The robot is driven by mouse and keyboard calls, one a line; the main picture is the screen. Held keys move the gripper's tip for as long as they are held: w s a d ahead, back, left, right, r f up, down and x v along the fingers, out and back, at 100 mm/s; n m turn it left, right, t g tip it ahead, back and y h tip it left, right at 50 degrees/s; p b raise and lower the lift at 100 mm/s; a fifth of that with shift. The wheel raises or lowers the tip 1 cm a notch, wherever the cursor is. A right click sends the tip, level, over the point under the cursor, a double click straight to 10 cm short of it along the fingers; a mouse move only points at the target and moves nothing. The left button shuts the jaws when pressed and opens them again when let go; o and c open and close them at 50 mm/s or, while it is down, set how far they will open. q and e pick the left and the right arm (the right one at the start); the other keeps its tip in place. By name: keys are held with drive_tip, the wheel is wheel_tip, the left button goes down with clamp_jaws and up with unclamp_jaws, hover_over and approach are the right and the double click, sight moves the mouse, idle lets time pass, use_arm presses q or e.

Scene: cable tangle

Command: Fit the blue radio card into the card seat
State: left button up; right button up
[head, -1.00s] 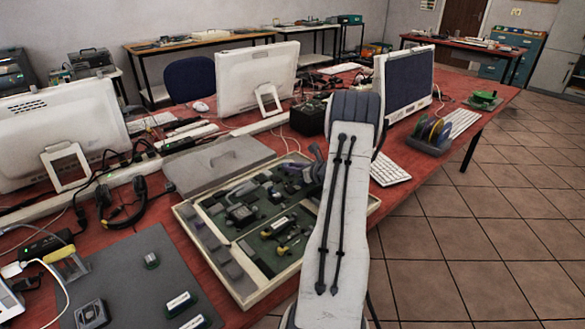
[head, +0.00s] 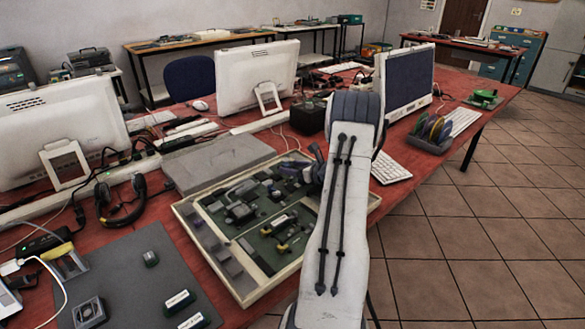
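An open shallow case (head: 228,279) with a cream rim lies on the red table and holds a green board crowded with small grey, dark and yellow parts. I cannot pick out the blue radio card or the card seat among these small parts. My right gripper (head: 308,164) is over the case's far right part, low above the board and partly behind my own forearm. Its fingers are dark and small, so its opening and any held thing cannot be made out. My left gripper is not in view.
A grey mat (head: 130,275) at front left carries a fan (head: 89,312), a small dark part (head: 150,258) and two white-labelled blocks (head: 179,300). A grey lid (head: 215,162) lies behind the case. Monitors, headphones (head: 120,203) and a keyboard (head: 390,166) stand around.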

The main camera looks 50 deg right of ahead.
drive_tip(key=v, duration=1)
drive_tip(key=shift+s+a+r, duration=0.1)
drive_tip(key=shift+s, duration=0.1)
drive_tip(key=shift+r, duration=0.15)
drive_tip(key=shift+r+p, duration=2.2)
drive_tip(key=shift+r, duration=0.65)
